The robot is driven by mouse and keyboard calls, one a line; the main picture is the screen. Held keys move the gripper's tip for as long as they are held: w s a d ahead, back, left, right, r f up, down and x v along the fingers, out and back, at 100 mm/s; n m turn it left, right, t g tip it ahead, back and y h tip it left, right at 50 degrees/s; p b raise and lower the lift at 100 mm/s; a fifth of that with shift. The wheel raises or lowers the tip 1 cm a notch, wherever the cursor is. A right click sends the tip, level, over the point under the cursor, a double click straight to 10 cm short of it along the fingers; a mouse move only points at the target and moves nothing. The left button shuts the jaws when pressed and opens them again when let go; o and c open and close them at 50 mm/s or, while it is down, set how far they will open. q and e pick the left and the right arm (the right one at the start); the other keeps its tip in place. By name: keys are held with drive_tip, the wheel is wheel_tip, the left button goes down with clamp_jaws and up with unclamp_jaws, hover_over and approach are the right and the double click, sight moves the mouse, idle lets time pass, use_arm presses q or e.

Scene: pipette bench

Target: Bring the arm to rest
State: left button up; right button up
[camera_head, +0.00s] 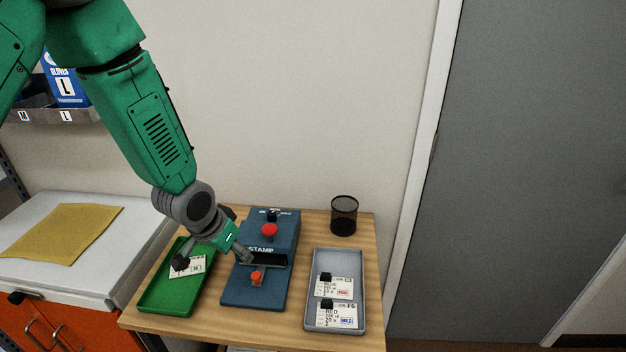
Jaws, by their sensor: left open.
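My left arm comes in from the upper left, a green arm with a grey wrist. My left gripper (213,260) is open, with its fingers spread over the green tray (165,296) and the left edge of the blue stamp device (240,290). A white card (188,266) lies in the green tray under the gripper, partly hidden by one finger. I cannot tell whether that finger touches it. The stamp device has a red button (269,230) and a small orange-red knob (256,278). My right gripper is not in view.
A grey tray (364,290) on the right of the wooden table (290,330) holds two labelled cards with black clips. A black mesh cup (344,215) stands at the back. A white-topped cabinet (60,285) with a yellow cloth (62,232) is at left. A wall is behind.

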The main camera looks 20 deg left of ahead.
use_arm(q)
drive_tip(key=s+d+f+n+g, duration=0.15)
drive_tip(key=s+f, duration=0.35)
drive_tip(key=s, duration=0.5)
drive_tip(key=s+d+f+g, duration=0.1)
drive_tip(key=s+f+g, duration=0.1)
drive_tip(key=s+f, duration=0.65)
drive_tip(key=s+d+f+n+g, duration=0.1)
drive_tip(key=s+f, duration=0.2)
drive_tip(key=s, duration=0.9)
drive_tip(key=w+d+f+m+b, duration=0.1)
drive_tip(key=w+f+b, duration=0.2)
drive_tip(key=f+b, duration=0.6)
drive_tip(key=shift+d+f+y+b, duration=0.2)
drive_tip(key=shift+y+b, duration=0.2)
drive_tip(key=shift+b, duration=0.25)
drive_tip(key=shift+w+t, duration=0.2)
drive_tip(key=shift+t, duration=0.05)
drive_tip(key=shift+o, duration=0.2)
